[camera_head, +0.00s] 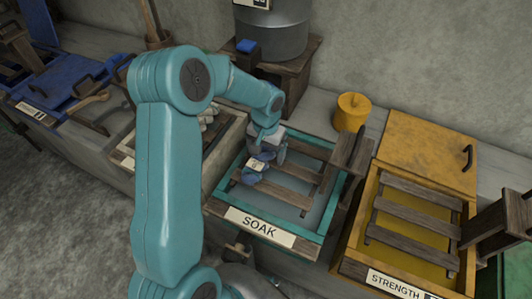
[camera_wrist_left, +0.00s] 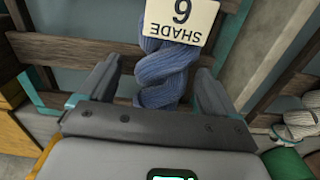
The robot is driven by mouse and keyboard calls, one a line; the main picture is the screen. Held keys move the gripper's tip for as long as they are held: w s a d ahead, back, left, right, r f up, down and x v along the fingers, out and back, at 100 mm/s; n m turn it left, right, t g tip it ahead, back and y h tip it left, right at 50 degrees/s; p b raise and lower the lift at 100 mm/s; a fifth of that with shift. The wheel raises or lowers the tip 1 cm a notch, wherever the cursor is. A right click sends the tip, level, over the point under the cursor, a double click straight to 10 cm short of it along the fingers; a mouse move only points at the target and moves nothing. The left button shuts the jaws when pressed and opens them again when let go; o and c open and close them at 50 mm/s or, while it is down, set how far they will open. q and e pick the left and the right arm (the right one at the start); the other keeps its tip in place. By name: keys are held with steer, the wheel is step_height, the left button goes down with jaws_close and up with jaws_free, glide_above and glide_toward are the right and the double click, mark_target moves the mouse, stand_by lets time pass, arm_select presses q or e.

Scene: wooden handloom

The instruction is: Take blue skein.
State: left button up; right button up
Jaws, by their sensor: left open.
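The blue skein (camera_head: 247,177) lies on the wooden slats in the teal-rimmed SOAK tray (camera_head: 325,222). My left gripper (camera_head: 268,150) is over the tray at the skein. In the left wrist view its two fingers (camera_wrist_left: 155,84) are apart, one on each side of the skein's near end. I cannot tell whether they touch it. My right gripper is not in view.
A grey metal drum (camera_head: 275,35) stands at the back. Pale skeins (camera_wrist_left: 303,122) lie in the neighbouring tray. A blue lidded box (camera_head: 75,75) is at far left.

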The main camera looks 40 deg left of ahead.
arm_select(q)
steer(key=shift+c, duration=0.3)
steer(key=shift+a, duration=0.1)
steer(key=c, duration=1.2)
steer(key=shift+r, duration=0.1)
